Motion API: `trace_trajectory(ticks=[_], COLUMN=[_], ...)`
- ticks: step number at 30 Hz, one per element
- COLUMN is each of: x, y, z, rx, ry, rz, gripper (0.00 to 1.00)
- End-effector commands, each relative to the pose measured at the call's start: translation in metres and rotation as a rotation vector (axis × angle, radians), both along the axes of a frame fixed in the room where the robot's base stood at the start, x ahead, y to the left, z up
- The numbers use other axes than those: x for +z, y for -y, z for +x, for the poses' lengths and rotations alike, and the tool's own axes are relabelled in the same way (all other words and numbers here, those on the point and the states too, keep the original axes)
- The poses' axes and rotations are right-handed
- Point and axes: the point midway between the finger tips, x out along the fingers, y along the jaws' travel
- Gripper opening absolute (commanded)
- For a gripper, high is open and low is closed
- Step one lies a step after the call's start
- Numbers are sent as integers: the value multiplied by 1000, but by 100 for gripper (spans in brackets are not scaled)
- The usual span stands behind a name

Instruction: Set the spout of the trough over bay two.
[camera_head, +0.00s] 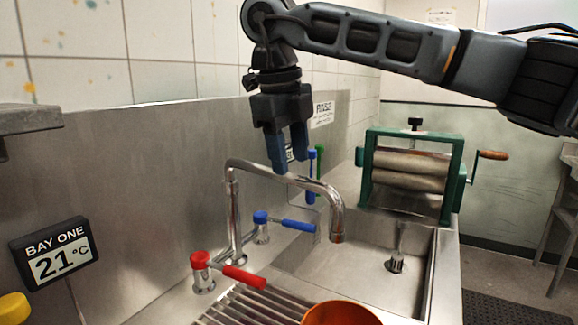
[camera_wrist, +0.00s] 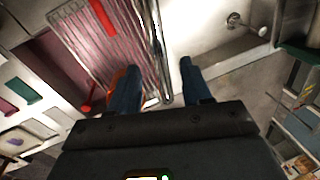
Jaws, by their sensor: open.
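The trough's spout (camera_head: 290,178) is a chrome swan-neck pipe on an upright stem, its mouth hanging down at the right. In the head view the mouth appears near the boundary between the slatted part and the open basin; I cannot tell exactly which bay lies under it. My gripper (camera_head: 288,160) is open and empty, pointing down, just above or behind the pipe's horizontal run. In the wrist view the pipe (camera_wrist: 160,60) shows between the fingers (camera_wrist: 157,82), which look apart from it. The open basin (camera_head: 320,262) has a drain with a short upright plug. No bay two label shows.
A red lever tap (camera_head: 230,270) and a blue lever tap (camera_head: 285,222) flank the stem. A copper bowl (camera_head: 342,314) stands at the front. A green-framed wringer (camera_head: 410,172) stands beyond the basin.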

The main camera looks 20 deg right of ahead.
Motion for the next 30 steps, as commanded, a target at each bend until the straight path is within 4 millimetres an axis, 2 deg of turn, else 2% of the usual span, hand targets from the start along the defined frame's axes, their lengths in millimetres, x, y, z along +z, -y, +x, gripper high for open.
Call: trace_trajectory(ticks=[3, 7, 17, 30], x=[-16, -27, -32, -32], y=[3, 5, 5, 5], z=[1, 2, 3, 3], rx=[1, 1, 1, 1], ry=[-2, -1, 0, 0], rz=[1, 1, 1, 1], gripper=[48, 48, 48, 8])
